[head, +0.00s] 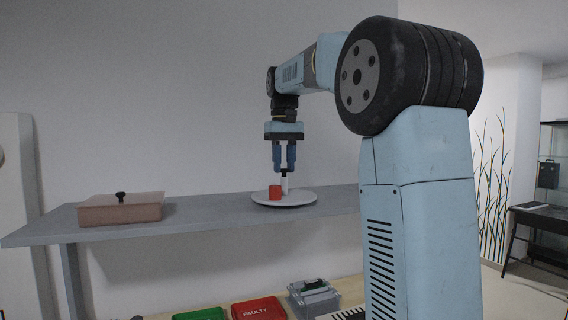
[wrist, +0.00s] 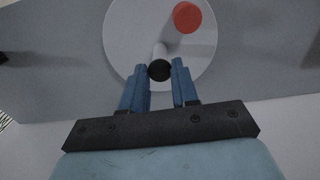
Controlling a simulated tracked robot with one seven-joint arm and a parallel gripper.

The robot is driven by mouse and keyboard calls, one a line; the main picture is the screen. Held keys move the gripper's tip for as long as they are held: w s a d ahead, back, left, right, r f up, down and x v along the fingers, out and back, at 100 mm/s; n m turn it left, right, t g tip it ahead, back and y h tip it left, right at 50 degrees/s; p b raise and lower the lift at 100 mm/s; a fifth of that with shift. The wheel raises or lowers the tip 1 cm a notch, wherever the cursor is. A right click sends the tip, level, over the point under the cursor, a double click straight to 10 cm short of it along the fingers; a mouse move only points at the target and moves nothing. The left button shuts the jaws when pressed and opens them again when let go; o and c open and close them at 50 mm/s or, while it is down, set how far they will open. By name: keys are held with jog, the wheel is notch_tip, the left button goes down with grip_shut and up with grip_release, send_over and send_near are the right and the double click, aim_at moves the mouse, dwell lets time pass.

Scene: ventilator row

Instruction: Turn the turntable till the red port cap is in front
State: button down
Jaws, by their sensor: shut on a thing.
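The turntable (head: 302,199) is a pale round disc on the grey shelf, and it also shows in the wrist view (wrist: 125,45). The red port cap (head: 275,192) stands on the disc, left of the white peg in the head view. In the wrist view the red cap (wrist: 187,17) is near the top, above and right of the peg. My gripper (head: 284,170) points down from above and is shut on the black-topped white peg (head: 285,187). The peg's black top (wrist: 159,70) sits between the fingertips in the wrist view.
A pinkish lidded box (head: 121,208) with a black knob stands on the shelf at left, apart from the turntable. Below are a green tray (head: 199,315), a red tray marked FAULTY (head: 259,308) and a grey clear bin (head: 314,297). The shelf between box and turntable is clear.

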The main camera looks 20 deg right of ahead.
jog(key=shift+r+n, duration=0.15)
jog(key=shift+n, duration=4.65)
jog(key=c, duration=0.9)
grip_release()
notch_tip(320, 180, up, 13)
jog(key=shift+r, duration=0.15)
